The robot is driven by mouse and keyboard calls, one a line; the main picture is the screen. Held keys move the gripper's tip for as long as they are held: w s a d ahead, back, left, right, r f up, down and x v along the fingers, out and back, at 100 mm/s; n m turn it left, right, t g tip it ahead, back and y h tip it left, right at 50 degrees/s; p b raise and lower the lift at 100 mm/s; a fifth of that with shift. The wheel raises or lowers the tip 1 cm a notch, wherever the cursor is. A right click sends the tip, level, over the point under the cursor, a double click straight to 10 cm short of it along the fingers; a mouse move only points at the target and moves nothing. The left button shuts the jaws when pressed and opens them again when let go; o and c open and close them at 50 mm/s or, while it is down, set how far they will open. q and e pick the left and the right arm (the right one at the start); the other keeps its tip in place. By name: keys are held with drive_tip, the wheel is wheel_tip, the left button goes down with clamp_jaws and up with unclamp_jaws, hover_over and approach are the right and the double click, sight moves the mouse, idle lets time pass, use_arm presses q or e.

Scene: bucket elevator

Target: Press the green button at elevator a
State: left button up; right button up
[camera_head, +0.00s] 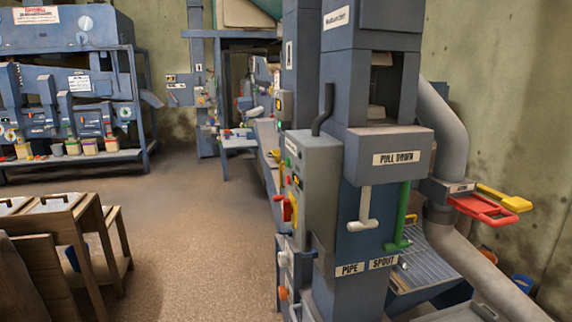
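A blue machine column (355,215) stands at the right of centre. Its front carries a "PULL DOWN" label, a white T-handle (363,210), a green handle (402,218) and "PIPE" and "SPOUT" labels. A grey control box (318,180) is fixed to its left side. The box's left face is seen at a steep angle and carries small coloured controls and a red lever (288,208). A tiny green spot (289,180) is among these controls; I cannot tell if it is the green button. I cannot read which elevator this is. Neither gripper is in view.
A grey pipe (447,130) and red and yellow handles (485,205) are right of the column. Wooden stands (65,235) are at lower left. A large blue machine (70,90) stands at the back left. The brown floor (195,225) between them is open.

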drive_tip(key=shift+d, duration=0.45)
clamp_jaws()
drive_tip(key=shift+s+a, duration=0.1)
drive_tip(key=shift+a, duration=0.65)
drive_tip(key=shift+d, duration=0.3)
